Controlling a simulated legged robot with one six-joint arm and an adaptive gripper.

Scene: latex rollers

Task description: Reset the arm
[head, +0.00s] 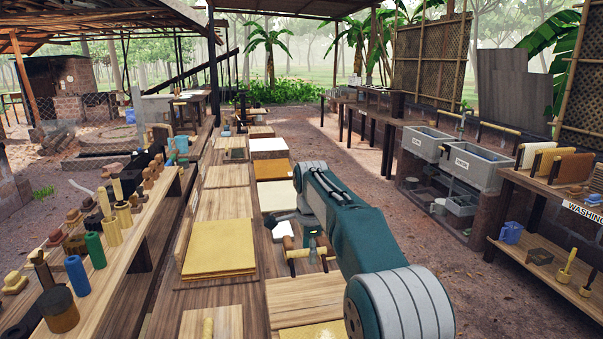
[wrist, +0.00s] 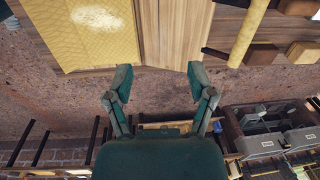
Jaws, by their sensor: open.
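My gripper (wrist: 158,84) shows in the wrist view with its two teal fingers spread wide apart. Nothing is between the fingers; the dirt floor and the table edge show behind them. In the head view my arm reaches forward over the long wooden table, and the gripper is mostly hidden beyond the arm's far joint.
The long wooden table (head: 232,202) holds boards and yellow sheets (head: 220,248). A rolling pin (head: 301,253) lies close to my arm. A shelf with bottles and tools (head: 93,250) stands at left. Grey sinks (head: 470,163) stand at right. The dirt aisle (head: 345,170) is clear.

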